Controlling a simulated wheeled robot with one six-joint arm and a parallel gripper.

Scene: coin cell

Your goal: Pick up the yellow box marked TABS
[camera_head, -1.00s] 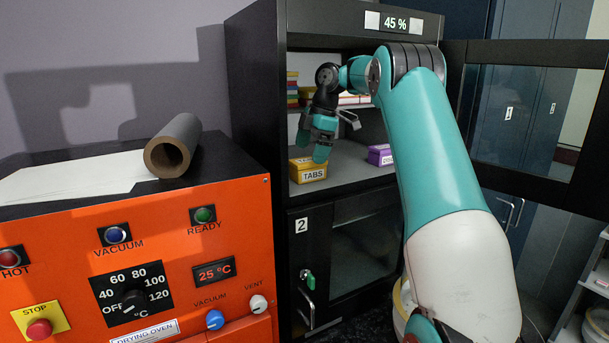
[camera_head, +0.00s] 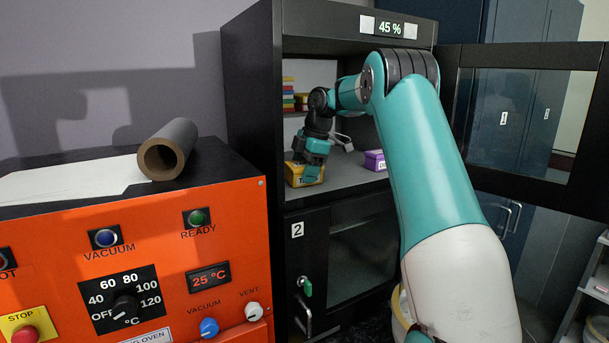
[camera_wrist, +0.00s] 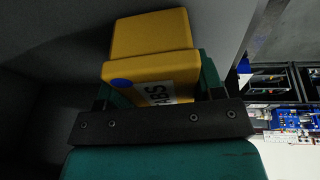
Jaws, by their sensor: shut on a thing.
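The yellow box marked TABS (camera_head: 294,178) sits on the shelf of the open dark cabinet, at its left side. My gripper (camera_head: 313,172) has come down over it and is shut on it, hiding part of its label. In the wrist view the yellow box (camera_wrist: 150,66) lies between the green fingers of my gripper (camera_wrist: 158,88), with the letters "ABS" and a blue dot showing. I cannot tell whether the box is still touching the shelf.
A purple box (camera_head: 374,160) stands to the right on the same shelf. Stacked coloured boxes (camera_head: 289,95) are farther back at the left. The cabinet door (camera_head: 520,120) stands open at the right. An orange drying oven (camera_head: 140,270) with a grey roll (camera_head: 168,150) on top is at the left.

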